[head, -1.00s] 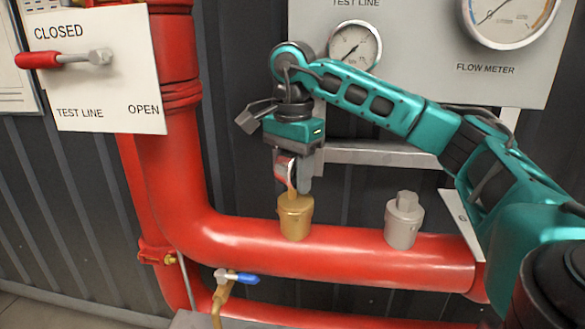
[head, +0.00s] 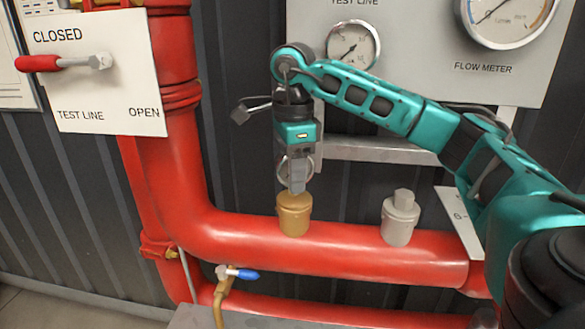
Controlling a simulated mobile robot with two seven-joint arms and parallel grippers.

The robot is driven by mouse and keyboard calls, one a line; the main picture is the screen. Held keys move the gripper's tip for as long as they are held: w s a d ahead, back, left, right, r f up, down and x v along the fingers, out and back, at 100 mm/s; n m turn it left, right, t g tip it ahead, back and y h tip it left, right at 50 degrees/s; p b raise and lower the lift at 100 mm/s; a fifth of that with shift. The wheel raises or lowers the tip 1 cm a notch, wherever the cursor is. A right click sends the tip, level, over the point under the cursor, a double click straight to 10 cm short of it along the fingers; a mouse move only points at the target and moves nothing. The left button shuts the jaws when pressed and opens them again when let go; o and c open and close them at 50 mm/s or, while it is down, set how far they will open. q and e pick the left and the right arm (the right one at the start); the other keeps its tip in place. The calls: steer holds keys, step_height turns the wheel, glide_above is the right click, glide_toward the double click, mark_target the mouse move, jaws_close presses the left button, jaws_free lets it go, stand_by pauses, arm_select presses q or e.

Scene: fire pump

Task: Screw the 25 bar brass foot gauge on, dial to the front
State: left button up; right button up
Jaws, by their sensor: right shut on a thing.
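The gauge (head: 281,169) shows as a round rim around my right gripper's fingers, directly above the brass socket (head: 293,215) on the red pipe. My right gripper (head: 297,181) points down and is shut on the gauge. The fingers cover most of the gauge, so its dial and marking cannot be read. The gauge's lower end meets the top of the brass socket, but I cannot tell how far it is in. My left gripper is not in view.
A grey capped socket (head: 400,219) stands on the red pipe (head: 345,252) to the right. A blue-handled valve (head: 238,273) sits below. The panel with the test line gauge (head: 352,45) and flow meter (head: 507,18) is behind my right arm.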

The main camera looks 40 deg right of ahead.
steer(key=m, duration=0.2)
steer(key=shift+r+m+p, duration=0.1)
steer(key=shift+m+p, duration=0.2)
steer(key=shift+p, duration=0.05)
steer(key=o, duration=1.1)
steer(key=shift+a, duration=0.1)
steer(key=o, duration=0.6)
steer(key=shift+o, duration=0.2)
steer(key=shift+r+p, duration=0.6)
steer(key=shift+r, duration=3.35)
